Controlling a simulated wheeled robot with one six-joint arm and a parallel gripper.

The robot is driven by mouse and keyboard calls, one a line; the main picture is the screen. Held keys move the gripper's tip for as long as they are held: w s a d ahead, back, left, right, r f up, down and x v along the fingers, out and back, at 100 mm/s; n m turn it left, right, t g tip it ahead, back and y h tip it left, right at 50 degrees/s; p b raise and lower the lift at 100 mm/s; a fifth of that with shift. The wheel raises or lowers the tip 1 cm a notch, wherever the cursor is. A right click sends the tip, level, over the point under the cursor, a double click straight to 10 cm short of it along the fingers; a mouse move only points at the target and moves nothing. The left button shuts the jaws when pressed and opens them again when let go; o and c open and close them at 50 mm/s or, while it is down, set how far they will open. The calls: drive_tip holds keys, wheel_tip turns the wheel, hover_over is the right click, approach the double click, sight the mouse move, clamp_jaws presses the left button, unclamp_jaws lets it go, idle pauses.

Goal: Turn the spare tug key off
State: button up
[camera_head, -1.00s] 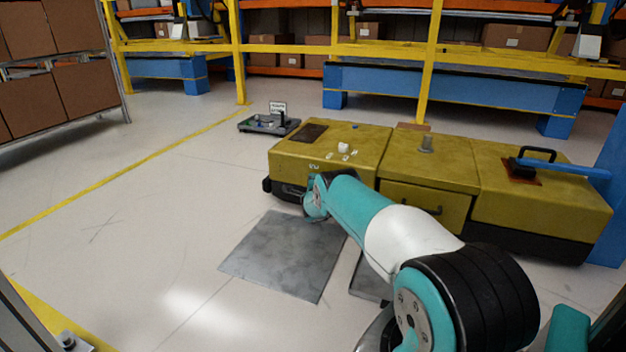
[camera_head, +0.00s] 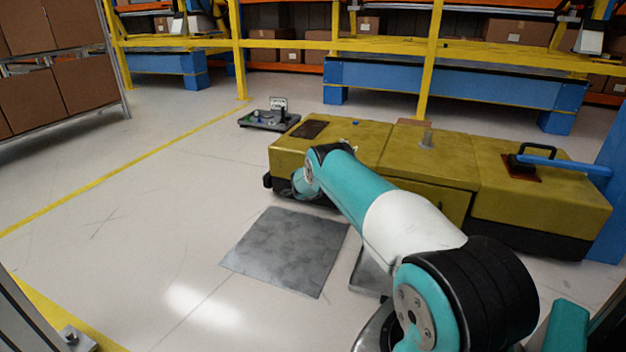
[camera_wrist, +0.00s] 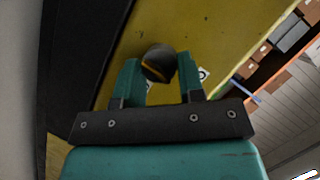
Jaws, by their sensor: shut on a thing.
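The yellow tug (camera_head: 412,160) stands across the middle of the head view, and its yellow panel (camera_wrist: 215,35) fills much of the wrist view. A dark round knob (camera_wrist: 158,60) with a yellow-orange stripe, apparently the key, is on this panel. My gripper (camera_wrist: 158,72) has one finger on each side of the knob and is shut on it. The stripe runs slightly slanted in the wrist view. In the head view my arm hides the gripper and the knob.
A low dark cart (camera_head: 270,119) stands behind the tug's left end. A grey plate (camera_head: 287,252) lies on the floor in front. A blue-handled lever (camera_head: 560,165) is on the tug's right. Open floor lies left.

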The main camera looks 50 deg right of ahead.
drive_tip(key=shift+s+d+n+g, duration=0.15)
drive_tip(key=shift+n+g, duration=0.15)
drive_tip(key=shift+g, duration=0.1)
idle(0.3)
drive_tip(key=o, duration=0.9)
drive_tip(key=shift+r, duration=0.1)
drive_tip(key=shift+f+p+v, duration=0.2)
drive_tip(key=shift+p+v, duration=5.6)
drive_tip(key=shift+v, duration=2.9)
